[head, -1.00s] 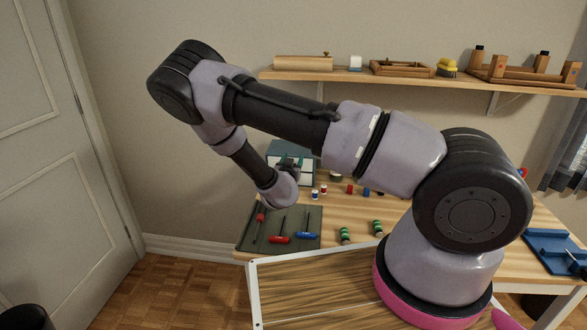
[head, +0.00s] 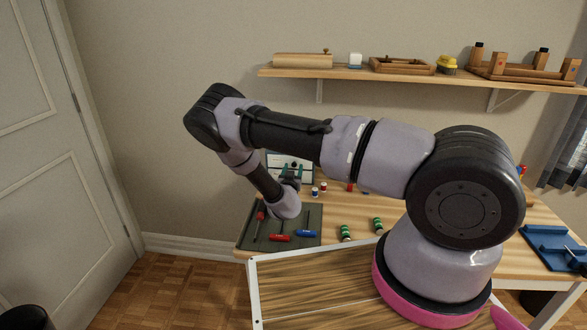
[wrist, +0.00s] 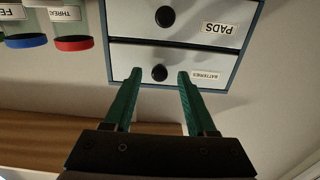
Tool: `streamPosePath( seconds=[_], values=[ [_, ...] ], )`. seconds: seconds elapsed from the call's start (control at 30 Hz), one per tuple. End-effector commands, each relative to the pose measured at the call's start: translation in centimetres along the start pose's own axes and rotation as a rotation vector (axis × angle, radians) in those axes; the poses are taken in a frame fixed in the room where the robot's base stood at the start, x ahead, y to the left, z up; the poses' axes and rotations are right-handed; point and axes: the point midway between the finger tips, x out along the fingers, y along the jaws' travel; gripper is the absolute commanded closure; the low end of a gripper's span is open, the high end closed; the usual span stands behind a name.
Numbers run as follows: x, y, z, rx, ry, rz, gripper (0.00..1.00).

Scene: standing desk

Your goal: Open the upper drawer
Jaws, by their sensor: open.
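The small drawer cabinet (head: 307,160) has a blue-grey case and pale drawer fronts. It stands at the back of the desk, partly hidden by my arm in the head view. The wrist view is upside down, so the upper drawer (wrist: 125,57), labelled BATTERIES, shows below the lower drawer (wrist: 185,32), labelled PADS. Both look shut. Each has a dark round knob. My gripper (wrist: 158,84) is open, its green fingers pointing at the BATTERIES front, one on each side of its knob (wrist: 159,73). I cannot tell whether they touch the front. My gripper also shows in the head view (head: 291,172).
Jars with blue and red lids (wrist: 73,43) stand beside the cabinet. A dark mat (head: 250,240) with screwdrivers lies in front, and green-banded items (head: 345,232) lie to its right. A wall shelf (head: 400,75) runs above. A blue tray (head: 548,240) sits at far right.

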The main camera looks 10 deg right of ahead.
Motion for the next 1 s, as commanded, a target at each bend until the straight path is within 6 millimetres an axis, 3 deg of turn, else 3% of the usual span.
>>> streamPosePath(
  seconds=[0.13, 0.43, 0.47, 0.6, 1.0],
  values=[
    [1.12, 0.03, -0.01, 0.000, 0.000, 0.001, 0.43],
    [1.36, -0.03, -0.03, 0.000, 0.000, 0.000, 0.43],
    [1.36, -0.02, -0.03, 0.000, 0.000, 0.000, 0.47],
    [1.35, -0.02, -0.03, 0.000, 0.000, 0.000, 1.00],
    [1.33, -0.03, -0.03, 0.000, 0.000, 0.000, 1.00]
  ],
)
